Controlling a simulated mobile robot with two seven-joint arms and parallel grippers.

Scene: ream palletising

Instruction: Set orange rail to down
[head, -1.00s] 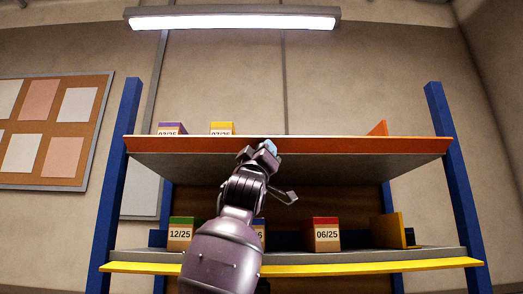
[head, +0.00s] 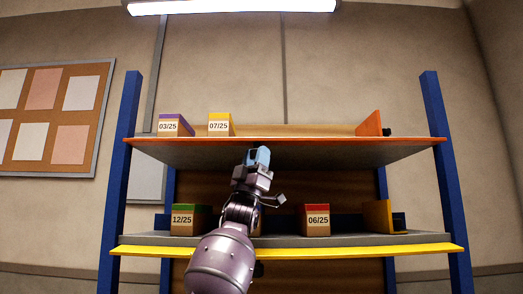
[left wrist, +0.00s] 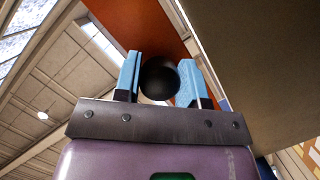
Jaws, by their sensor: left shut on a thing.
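The orange rail (head: 330,138) runs along the front edge of the upper shelf. In the head view it is a thin strip seen nearly edge-on, and the boxes behind it show clearly. My left gripper (head: 258,157) is at the middle of this edge, its blue fingertips just below the strip. In the left wrist view the two blue fingers (left wrist: 158,80) are on either side of a round black knob (left wrist: 160,78), shut on it. The orange surface (left wrist: 150,28) lies behind the knob. The knob is hidden in the head view. My right gripper is not in view.
The upper shelf holds a purple-topped box (head: 172,125), a yellow-topped box (head: 219,125) and an orange divider (head: 370,124). The lower shelf has a yellow rail (head: 350,251), a green-topped box (head: 187,220), a red-topped box (head: 316,220) and a yellow divider (head: 378,216). Blue posts (head: 446,170) flank both.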

